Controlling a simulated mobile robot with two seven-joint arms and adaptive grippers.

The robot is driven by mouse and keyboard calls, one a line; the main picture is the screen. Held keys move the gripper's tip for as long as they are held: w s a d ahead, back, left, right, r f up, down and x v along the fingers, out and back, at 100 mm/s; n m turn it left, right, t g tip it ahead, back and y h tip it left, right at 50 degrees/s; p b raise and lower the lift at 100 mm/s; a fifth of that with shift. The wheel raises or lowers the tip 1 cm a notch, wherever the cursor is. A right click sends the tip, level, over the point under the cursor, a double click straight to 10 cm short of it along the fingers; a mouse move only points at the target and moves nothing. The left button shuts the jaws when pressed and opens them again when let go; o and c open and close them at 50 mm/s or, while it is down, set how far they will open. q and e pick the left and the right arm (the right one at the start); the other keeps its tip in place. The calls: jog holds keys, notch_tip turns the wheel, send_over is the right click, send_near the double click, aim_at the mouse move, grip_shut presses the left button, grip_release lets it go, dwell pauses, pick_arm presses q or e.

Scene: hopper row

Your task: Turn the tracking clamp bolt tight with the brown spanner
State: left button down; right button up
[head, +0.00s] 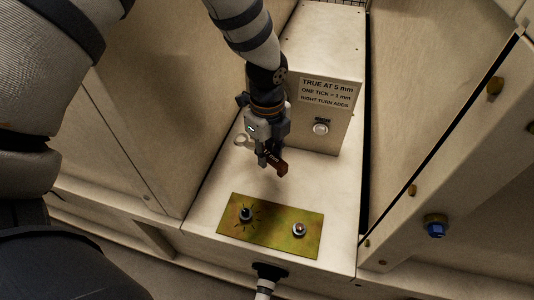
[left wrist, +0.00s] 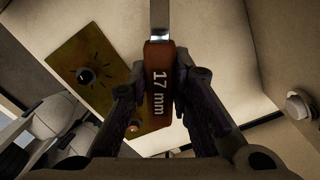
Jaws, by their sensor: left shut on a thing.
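My left gripper (head: 268,160) is shut on the brown spanner (head: 281,167), above and behind a brass-coloured plate (head: 270,238). In the left wrist view the spanner's brown grip (left wrist: 160,85), marked "17 mm", is between the fingers (left wrist: 160,100), and its steel shank runs out of the top. In the head view its pale ring end shows left of the gripper. The plate carries a dark bolt (head: 246,214) ringed by tick marks and a plain bolt head (head: 299,230) to its right. The spanner is apart from both. Which is the clamp bolt is not labelled. My right gripper is not seen.
A cream box (head: 325,45) behind the plate bears a label, "TRUE AT 5 mm, ONE TICK = 1 mm, RIGHT TURN ADDS", above a round knob (head: 321,128). Sloping panels stand on both sides. A blue bolt (head: 436,229) is on the right frame. The space over the plate is clear.

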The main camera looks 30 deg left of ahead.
aim_at(268, 180)
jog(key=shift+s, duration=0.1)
pick_arm(q)
jog(key=shift+f+b, duration=0.75)
jog(key=shift+f, duration=2.4)
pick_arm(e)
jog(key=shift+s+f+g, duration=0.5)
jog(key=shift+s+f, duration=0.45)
pick_arm(q)
jog(key=shift+f, duration=0.65)
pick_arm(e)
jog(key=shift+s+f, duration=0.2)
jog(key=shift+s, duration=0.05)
pick_arm(q)
jog(key=c, duration=1.4)
grip_release()
jog(key=shift+o, duration=0.2)
jog(key=shift+r, duration=0.1)
